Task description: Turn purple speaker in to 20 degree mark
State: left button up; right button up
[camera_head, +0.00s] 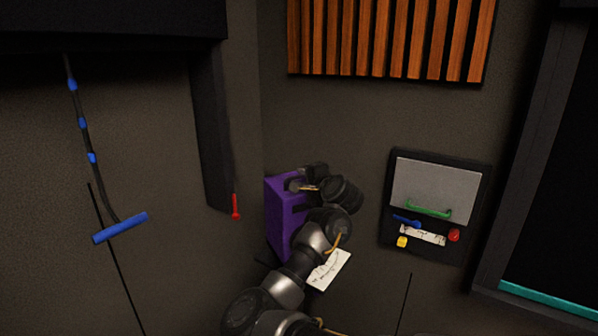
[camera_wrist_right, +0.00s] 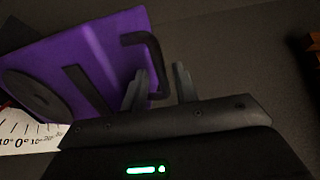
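The purple speaker (camera_head: 283,225) stands upright in the corner, partly hidden behind my right arm. In the right wrist view the speaker (camera_wrist_right: 95,50) fills the upper left, with a round black cone, a dark slot and a black bar handle (camera_wrist_right: 157,55). My right gripper (camera_wrist_right: 160,88) is open, with its two fingers apart. The handle's lower part shows between the fingers; I cannot tell whether they touch it. A white degree scale (camera_head: 330,270) lies at the speaker's base; its 0 and 10 marks show in the wrist view (camera_wrist_right: 25,138). My left gripper is not in view.
A wall panel (camera_head: 440,155) with a green handle, a blue lever, and red and yellow knobs is at the right. A blue T-handle (camera_head: 120,228) hangs on a cord at the left. A red handle (camera_head: 236,208) is left of the speaker. Wooden slats (camera_head: 390,40) are above.

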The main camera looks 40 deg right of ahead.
aim_at(300, 178)
jog(key=shift+p+x, duration=0.5)
jog(key=shift+x, duration=1.15)
jog(key=shift+f, duration=0.1)
grip_shut()
